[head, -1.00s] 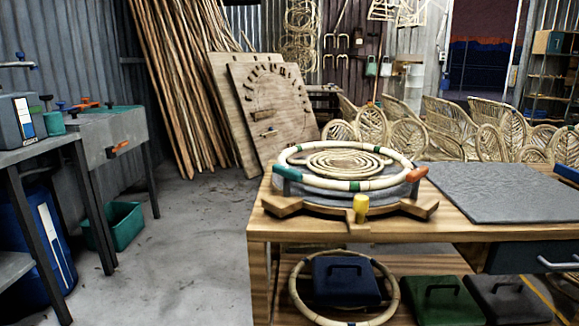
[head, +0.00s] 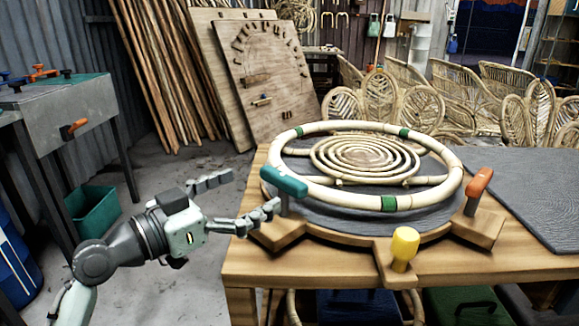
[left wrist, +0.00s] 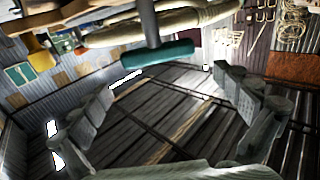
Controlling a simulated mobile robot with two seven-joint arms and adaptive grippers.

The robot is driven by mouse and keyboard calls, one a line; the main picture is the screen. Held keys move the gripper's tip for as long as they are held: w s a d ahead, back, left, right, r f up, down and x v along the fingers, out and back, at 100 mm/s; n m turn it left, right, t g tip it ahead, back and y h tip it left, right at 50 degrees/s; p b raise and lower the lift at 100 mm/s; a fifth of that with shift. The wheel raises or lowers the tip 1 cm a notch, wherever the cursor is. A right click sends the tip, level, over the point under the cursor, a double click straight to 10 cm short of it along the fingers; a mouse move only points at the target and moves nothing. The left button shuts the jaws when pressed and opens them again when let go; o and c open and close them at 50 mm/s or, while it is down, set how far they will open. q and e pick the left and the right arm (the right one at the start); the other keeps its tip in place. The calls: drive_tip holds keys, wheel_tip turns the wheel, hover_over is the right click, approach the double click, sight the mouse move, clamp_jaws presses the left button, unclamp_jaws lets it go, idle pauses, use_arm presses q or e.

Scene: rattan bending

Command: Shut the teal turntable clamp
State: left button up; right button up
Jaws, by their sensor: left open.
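The teal clamp (head: 284,181) stands at the left edge of the round grey turntable (head: 345,218). Its bar handle sits on a short post, with its right end close to the rattan ring (head: 440,196); I cannot tell whether they touch. My left gripper (head: 253,191) is open and empty, just left of the clamp, its lower finger near the post. In the left wrist view the teal handle (left wrist: 150,55) shows above and between the open fingers (left wrist: 165,84). My right gripper is not in view.
An orange clamp (head: 479,184) and a yellow knob (head: 405,243) stand on the turntable's wooden feet. The wooden table (head: 300,268) carries a grey mat (head: 530,190) at right. A metal-topped bench (head: 65,95) and teal bin (head: 93,212) are at left. Floor between is clear.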

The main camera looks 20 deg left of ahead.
sight(277, 178)
use_arm(q)
drive_tip(key=p+x, duration=0.1)
drive_tip(key=x, duration=0.6)
drive_tip(key=shift+w+d, duration=0.15)
drive_tip(key=shift+d, duration=0.1)
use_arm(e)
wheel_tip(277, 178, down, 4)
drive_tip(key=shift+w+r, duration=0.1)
use_arm(q)
drive_tip(key=c, duration=0.8)
drive_tip(key=shift+f, duration=0.1)
